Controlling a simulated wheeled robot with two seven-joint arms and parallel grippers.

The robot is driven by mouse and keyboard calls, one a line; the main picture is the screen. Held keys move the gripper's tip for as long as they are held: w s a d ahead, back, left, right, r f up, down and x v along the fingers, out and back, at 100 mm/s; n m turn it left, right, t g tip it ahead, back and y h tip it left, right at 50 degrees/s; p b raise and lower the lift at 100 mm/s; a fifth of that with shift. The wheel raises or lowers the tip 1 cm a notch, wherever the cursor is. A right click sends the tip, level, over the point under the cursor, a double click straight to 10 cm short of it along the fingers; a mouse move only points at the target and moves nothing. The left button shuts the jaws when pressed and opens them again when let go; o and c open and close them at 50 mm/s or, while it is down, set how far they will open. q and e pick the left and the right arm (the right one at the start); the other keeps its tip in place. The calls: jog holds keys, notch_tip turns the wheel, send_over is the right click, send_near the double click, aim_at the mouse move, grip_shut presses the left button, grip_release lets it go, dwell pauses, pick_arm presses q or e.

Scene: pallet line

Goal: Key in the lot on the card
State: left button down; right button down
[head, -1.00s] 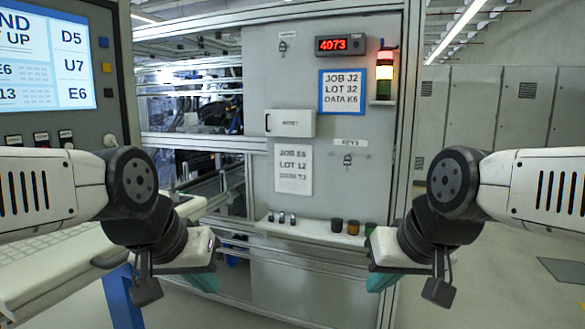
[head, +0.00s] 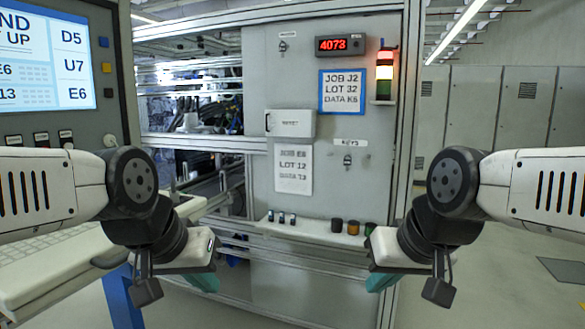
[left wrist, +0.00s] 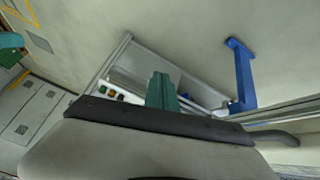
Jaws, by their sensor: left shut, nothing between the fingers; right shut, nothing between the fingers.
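A blue-framed card (head: 342,92) on the grey panel reads JOB J2, LOT 32, DATA K5. A second, unframed card (head: 293,169) lower left reads LOT 12; its other lines are blurred. A keyboard (head: 45,247) lies on a pale shelf at the left, partly behind my left arm. Above it a screen (head: 45,55) shows D5, U7, E6 and cut-off text. My left gripper (head: 205,281) is shut and empty, right of the keyboard shelf; its teal fingers also show in the left wrist view (left wrist: 162,92). My right gripper (head: 381,279) is shut and empty, in front of the panel's lower right.
A red display (head: 341,45) reads 4073, beside a lit stack light (head: 385,75). A white box (head: 290,123), a key under the KEYS label (head: 347,160) and a ledge (head: 315,232) with small parts are on the panel. A blue post (head: 122,298) stands by the keyboard shelf.

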dwell(0.5)
pick_arm(q)
jog(key=w+a+r+n, duration=0.2)
jog(key=w+a+r, duration=0.45)
jog(key=w, duration=0.25)
jog(key=w+a+r+n, duration=0.3)
jog(key=w+a+r, duration=0.35)
jog(key=w, duration=0.25)
jog(key=w+a+r+n+t, duration=0.1)
jog(key=w+a, duration=0.3)
jog(key=a, duration=0.7)
jog(key=w+a+r+n+t, duration=0.1)
jog(key=w+a, duration=0.3)
jog(key=a, duration=0.6)
jog(key=shift+a+r+n+t+y, duration=0.35)
jog(key=shift+r+n+t+y, duration=0.05)
jog(key=shift+r, duration=0.4)
jog(key=shift+f, duration=4.4)
